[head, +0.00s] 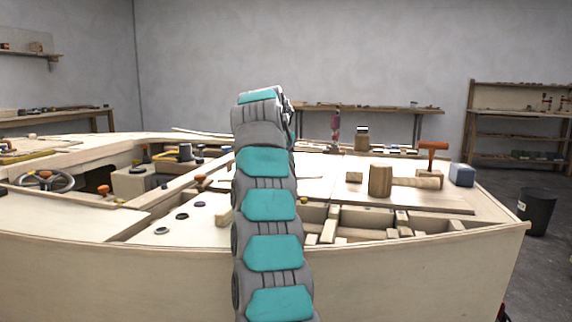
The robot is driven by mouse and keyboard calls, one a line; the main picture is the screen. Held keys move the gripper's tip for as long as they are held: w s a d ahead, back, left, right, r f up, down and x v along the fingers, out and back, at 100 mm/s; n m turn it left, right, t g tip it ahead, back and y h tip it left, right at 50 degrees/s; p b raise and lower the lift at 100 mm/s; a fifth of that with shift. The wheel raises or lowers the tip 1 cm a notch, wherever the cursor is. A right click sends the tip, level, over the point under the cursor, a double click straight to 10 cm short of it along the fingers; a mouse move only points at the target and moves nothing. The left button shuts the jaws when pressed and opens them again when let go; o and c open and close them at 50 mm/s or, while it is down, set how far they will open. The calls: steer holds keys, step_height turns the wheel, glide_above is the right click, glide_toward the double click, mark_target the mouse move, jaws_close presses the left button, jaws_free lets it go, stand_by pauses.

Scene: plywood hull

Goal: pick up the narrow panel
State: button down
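A long, thin plywood strip (440,209) lies along the near edge of the right deck, beside the open compartments; it may be the narrow panel, but I cannot tell for sure. My arm rises through the middle of the head view and bends over at the top, with its far end turned away from the camera. My gripper is hidden behind the arm, so its fingers and anything in them do not show. The arm also covers part of the deck behind it.
On the right deck stand a wooden mallet (381,180), an orange-handled tool (432,150), a blue-grey block (462,175) and a jar (362,139). Open compartments (368,219) holding wood pieces lie at the hull's near edge. A steering wheel (45,181) sits left.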

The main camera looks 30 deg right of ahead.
steer(key=shift+d+r+p, duration=0.1)
steer(key=shift+r+p, duration=0.25)
steer(key=shift+r, duration=0.5)
steer(key=shift+s+a+f+b, duration=0.15)
steer(key=shift+a+f+b, duration=0.05)
steer(key=shift+b, duration=0.2)
steer(key=shift+s+a+b, duration=0.45)
steer(key=shift+s+b, duration=0.15)
steer(key=shift+b, duration=0.2)
steer(key=s+a+b, duration=0.2)
steer(key=s, duration=0.1)
steer(key=s+a+b, duration=0.1)
steer(key=shift+s+r, duration=0.25)
steer(key=s+a+r+b, duration=0.1)
steer(key=s+a+b, duration=0.1)
steer(key=s+a, duration=0.3)
steer(key=shift+s, duration=1)
